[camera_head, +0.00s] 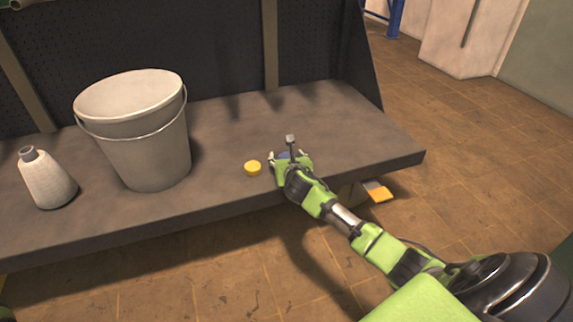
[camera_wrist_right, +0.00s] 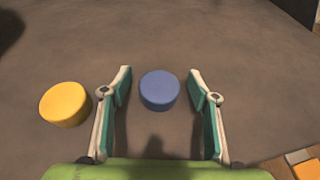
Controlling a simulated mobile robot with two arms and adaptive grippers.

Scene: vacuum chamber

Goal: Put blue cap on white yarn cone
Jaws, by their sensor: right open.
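The blue cap (camera_wrist_right: 159,90) sits on the grey bench. In the right wrist view it lies between the tips of my right gripper (camera_wrist_right: 160,84), with a gap on each side. In the head view my right gripper (camera_head: 286,156) is above the bench and covers most of the cap; a bit of blue (camera_head: 285,155) shows there. My right gripper is open and holds nothing. The white yarn cone (camera_head: 47,180) stands upright at the left of the bench, far from the gripper. My left gripper is not in view.
A yellow cap (camera_head: 252,168) lies just left of my right gripper; the right wrist view shows it too (camera_wrist_right: 65,104). A large grey bucket (camera_head: 148,150) stands between it and the yarn cone. The bench (camera_head: 340,115) is clear at right. An orange item (camera_head: 378,192) is below its front edge.

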